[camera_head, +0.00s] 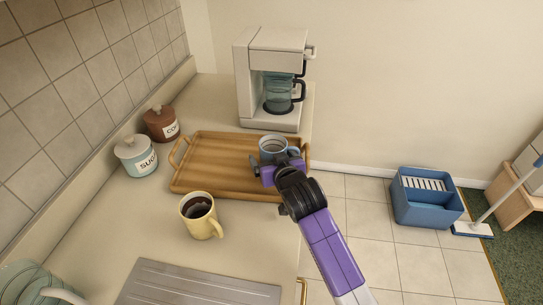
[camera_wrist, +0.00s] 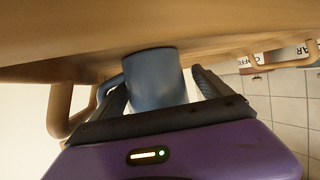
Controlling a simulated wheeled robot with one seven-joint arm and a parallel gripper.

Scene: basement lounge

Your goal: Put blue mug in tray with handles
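The blue mug (camera_head: 273,146), grey-blue, is upright at the right end of the wooden tray with handles (camera_head: 215,165). In the wrist view the mug (camera_wrist: 155,80) appears to rest its base on the tray (camera_wrist: 60,58); any small gap there is hard to judge. My gripper (camera_head: 276,165) is at the mug's near side. In the wrist view its fingers (camera_wrist: 160,95) are apart on both sides of the mug, with a pale gap beside the right finger. The mug's handle shows at the left, partly hidden by the left finger.
A yellow mug (camera_head: 201,215) with dark contents stands in front of the tray. Sugar (camera_head: 137,156) and coffee (camera_head: 161,123) canisters stand to the left. A coffee maker (camera_head: 275,75) stands behind. The counter's right edge is close to my gripper.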

